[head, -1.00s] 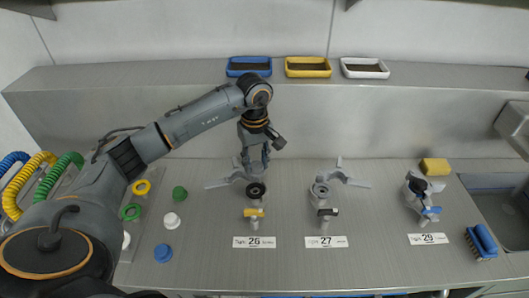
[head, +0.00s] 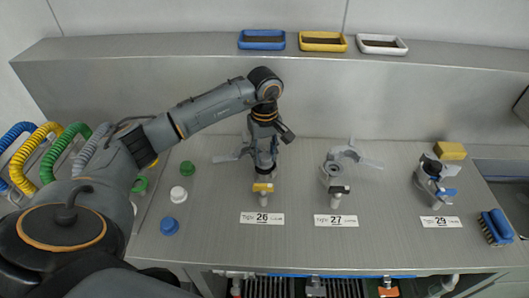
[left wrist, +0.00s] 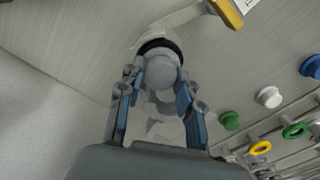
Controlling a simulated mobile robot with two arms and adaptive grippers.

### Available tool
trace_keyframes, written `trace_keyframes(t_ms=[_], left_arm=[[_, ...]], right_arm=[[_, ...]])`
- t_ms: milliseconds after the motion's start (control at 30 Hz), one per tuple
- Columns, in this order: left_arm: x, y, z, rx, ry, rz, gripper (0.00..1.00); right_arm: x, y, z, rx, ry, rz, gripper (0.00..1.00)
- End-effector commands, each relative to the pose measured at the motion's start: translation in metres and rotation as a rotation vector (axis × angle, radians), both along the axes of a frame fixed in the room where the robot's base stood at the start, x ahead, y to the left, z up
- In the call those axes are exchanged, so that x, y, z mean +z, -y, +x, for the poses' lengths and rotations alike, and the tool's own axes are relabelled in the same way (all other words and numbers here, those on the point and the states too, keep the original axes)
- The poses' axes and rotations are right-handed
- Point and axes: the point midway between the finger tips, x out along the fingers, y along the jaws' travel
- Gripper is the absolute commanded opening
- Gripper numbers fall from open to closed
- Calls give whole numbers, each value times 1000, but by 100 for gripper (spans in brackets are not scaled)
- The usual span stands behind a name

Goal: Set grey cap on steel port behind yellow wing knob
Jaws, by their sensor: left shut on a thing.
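My left gripper (head: 264,163) points down over the steel port at tap 26. In the left wrist view its blue-padded fingers (left wrist: 157,88) are shut on the round grey cap (left wrist: 161,70). The cap is in front of the port's black ring (left wrist: 158,44); I cannot tell whether it is seated or just above. The yellow wing knob (head: 263,187) is on the near side of this port and also shows in the left wrist view (left wrist: 229,12). The gripper hides most of the port in the head view. My right gripper is not in view.
Tap 27 with a black knob (head: 339,190) stands to the right, then tap 29 with a blue knob (head: 446,192). Green (head: 187,168), white (head: 178,194) and blue (head: 169,226) caps lie at left. A brush (head: 496,227) and yellow sponge (head: 450,150) are at right.

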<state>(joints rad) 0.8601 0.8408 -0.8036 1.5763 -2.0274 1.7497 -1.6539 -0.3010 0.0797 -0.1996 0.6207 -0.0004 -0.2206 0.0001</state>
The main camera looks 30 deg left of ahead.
Motion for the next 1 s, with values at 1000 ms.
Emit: trace_keyframes(t_ms=[1000], left_arm=[[-1,0,0,0,1,1,6]], right_arm=[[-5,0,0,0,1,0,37]])
